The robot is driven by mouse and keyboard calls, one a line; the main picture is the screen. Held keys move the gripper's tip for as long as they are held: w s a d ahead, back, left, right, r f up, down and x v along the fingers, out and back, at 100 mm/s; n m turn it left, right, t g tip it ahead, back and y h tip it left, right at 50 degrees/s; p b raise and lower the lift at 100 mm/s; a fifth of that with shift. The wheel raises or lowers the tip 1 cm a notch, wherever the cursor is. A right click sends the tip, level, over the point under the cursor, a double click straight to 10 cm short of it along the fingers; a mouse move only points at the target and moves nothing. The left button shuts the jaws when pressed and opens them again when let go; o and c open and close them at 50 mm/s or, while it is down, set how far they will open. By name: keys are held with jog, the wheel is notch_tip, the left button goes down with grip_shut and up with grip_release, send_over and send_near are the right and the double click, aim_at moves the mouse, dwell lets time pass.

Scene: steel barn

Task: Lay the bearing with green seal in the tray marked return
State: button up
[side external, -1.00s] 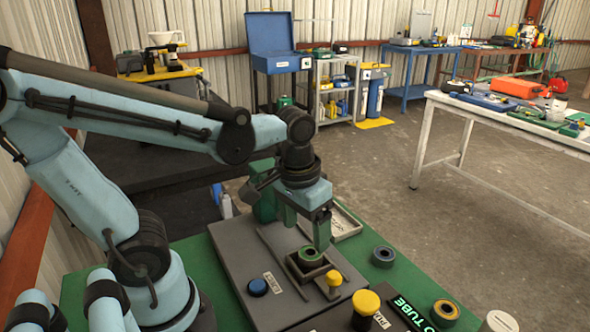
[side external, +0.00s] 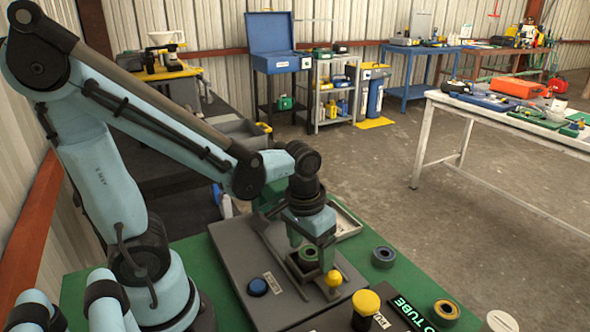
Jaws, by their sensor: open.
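A ring-shaped bearing with a green seal (side external: 308,254) sits in a small dark square holder (side external: 292,264) on the grey plate. My gripper (side external: 311,256) is low over that holder, its jaws apart, one finger on each side of the bearing. I cannot tell whether either finger touches it. The near finger hides part of the bearing and holder. A pale shallow tray (side external: 346,222) lies behind my gripper, partly hidden by it. I cannot read a return mark on it.
A small label (side external: 273,282) on the plate is unreadable.

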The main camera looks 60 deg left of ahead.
jog(key=c, duration=1.3)
jog(key=shift+r, duration=0.2)
